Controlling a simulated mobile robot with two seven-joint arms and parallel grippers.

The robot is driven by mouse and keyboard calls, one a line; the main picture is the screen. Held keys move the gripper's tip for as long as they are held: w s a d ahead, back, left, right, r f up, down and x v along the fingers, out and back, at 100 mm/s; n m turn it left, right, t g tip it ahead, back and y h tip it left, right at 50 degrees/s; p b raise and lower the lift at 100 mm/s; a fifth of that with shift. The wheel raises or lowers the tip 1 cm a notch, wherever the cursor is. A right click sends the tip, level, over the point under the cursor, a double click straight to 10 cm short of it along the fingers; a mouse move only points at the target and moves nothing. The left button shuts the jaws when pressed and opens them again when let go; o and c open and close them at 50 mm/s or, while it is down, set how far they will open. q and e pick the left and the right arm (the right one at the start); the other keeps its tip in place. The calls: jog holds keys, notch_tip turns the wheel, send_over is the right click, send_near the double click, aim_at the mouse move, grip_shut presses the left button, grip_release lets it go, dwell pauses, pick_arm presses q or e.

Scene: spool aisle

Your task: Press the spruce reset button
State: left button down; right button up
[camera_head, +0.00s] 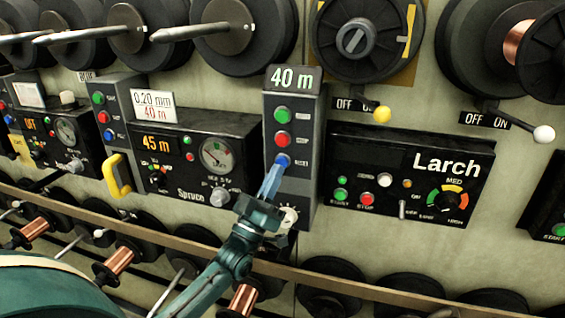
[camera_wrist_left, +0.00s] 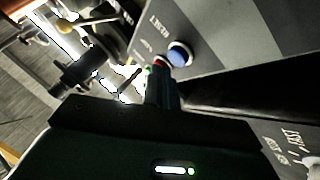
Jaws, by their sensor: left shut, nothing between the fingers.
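A grey button box (camera_head: 310,150) with a "40 m" sign on top stands between the panel marked Spruce (camera_head: 160,160) and the panel marked Larch. It carries a green button (camera_head: 282,114), a red button (camera_head: 282,138) and a blue button (camera_head: 283,160), one above another. The blue one has a small label that looks like RESET. My left gripper (camera_head: 273,168) is shut and empty, its tips close to the blue button's lower left. In the left wrist view its fingers (camera_wrist_left: 161,82) end near the red and blue (camera_wrist_left: 180,53) buttons; contact cannot be told. My right gripper is out of view.
The Larch panel (camera_head: 400,178) is at right, with lever switches (camera_head: 382,114) above it. A yellow handle (camera_head: 117,175) and another button box (camera_head: 110,120) stand left of Spruce. A wooden rail (camera_head: 345,285) and spools run below; large dark spools (camera_head: 240,35) hang above.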

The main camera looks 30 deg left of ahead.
pick_arm(q)
jog(key=shift+w+h, duration=0.3)
jog(key=shift+w+a+b, duration=0.2)
jog(key=shift+w+b, duration=0.15)
jog(key=shift+w, duration=0.15)
dwell(0.5)
jog(key=shift+s, duration=0.15)
jog(key=shift+s+d+p, duration=0.25)
jog(key=shift+s+p, duration=0.35)
jog(key=shift+s, duration=0.2)
